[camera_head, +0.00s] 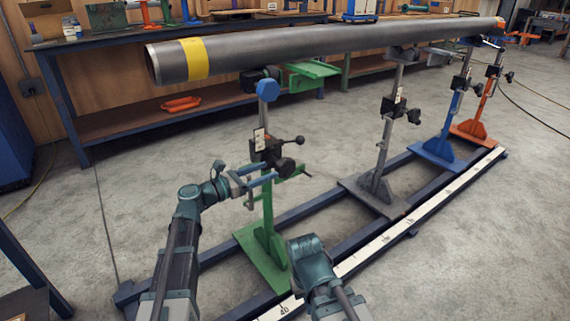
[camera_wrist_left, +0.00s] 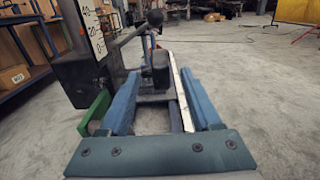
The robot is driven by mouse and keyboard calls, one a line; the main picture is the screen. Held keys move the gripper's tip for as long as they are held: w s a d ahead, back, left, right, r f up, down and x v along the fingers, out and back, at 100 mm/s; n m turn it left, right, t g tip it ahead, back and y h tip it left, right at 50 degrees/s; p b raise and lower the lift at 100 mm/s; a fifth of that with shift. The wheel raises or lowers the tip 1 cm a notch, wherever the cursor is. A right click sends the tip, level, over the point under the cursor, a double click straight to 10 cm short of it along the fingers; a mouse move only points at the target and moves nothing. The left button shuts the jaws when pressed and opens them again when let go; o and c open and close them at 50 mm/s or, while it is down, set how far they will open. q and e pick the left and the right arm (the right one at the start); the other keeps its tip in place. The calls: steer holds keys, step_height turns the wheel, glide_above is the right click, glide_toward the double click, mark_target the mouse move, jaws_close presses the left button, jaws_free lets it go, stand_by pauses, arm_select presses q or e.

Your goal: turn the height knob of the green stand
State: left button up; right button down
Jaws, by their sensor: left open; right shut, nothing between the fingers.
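The green stand (camera_head: 268,212) stands upright on its green base under the near end of the pipe. Its dark clamp block (camera_head: 266,150) carries a scale plate, a ball-ended lever (camera_head: 299,140) and a dark round knob (camera_head: 285,167). My left gripper (camera_head: 268,172) is open at the clamp block, its fingers pointing toward the knob. In the left wrist view the dark knob (camera_wrist_left: 160,68) appears between the two blue fingertips, with visible gaps on both sides. Whether the fingers reach around it is unclear.
A long grey pipe (camera_head: 330,43) with a yellow band lies across the stands. Grey (camera_head: 383,150), blue (camera_head: 445,130) and orange (camera_head: 487,100) stands follow on the blue floor rails. A workbench (camera_head: 120,40) runs behind. The floor left of the stand is clear.

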mark_target(277, 166)
arm_select(q)
steer(key=x, duration=0.7)
steer(key=shift+w+d, duration=0.2)
steer(key=shift+d, duration=0.15)
jaws_close()
